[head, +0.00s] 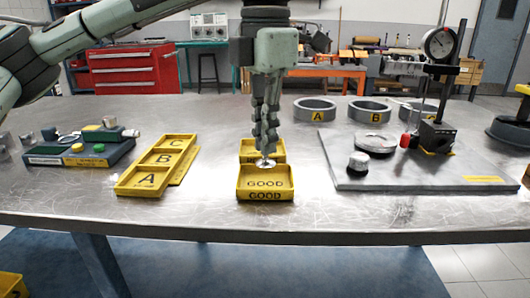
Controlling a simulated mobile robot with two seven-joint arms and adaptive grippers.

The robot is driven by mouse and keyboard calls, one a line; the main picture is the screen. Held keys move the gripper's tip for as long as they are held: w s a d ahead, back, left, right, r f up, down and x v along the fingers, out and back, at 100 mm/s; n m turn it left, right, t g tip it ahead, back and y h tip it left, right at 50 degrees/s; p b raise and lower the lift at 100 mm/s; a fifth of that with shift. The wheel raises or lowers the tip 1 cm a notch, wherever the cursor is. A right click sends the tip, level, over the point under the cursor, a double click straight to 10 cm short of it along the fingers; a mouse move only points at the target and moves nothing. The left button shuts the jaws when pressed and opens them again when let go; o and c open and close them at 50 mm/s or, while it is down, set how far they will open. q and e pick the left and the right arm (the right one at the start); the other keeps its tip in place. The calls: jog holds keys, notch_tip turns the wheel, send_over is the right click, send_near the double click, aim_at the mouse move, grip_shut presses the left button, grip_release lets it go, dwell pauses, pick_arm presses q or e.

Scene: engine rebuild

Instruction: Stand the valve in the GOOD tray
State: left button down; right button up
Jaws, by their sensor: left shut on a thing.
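My left gripper (267,142) points straight down over the yellow trays in the middle of the table. It is shut on the valve (266,162), whose stem is mostly hidden between the fingers. The valve's round metal head faces down and looks level. It shows at the back edge of the GOOD tray (265,196); I cannot tell whether it touches the tray. The GOOD tray's visible floor is empty. My right gripper is not in view.
Another yellow tray (248,147) stands directly behind, partly hidden. The A-B-C tray (142,181) is to the left. A grey plate (410,178) with a dial gauge (439,42) is to the right. Bare table lies on both sides of the GOOD tray.

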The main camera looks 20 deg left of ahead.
aim_at(265, 157)
pick_arm(q)
notch_tip(265, 157, down, 4)
jog(key=shift+r, duration=0.25)
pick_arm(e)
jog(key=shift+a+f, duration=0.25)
pick_arm(q)
jog(key=shift+f, duration=0.15)
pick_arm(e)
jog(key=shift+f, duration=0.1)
pick_arm(q)
jog(key=c, duration=1.7)
grip_release()
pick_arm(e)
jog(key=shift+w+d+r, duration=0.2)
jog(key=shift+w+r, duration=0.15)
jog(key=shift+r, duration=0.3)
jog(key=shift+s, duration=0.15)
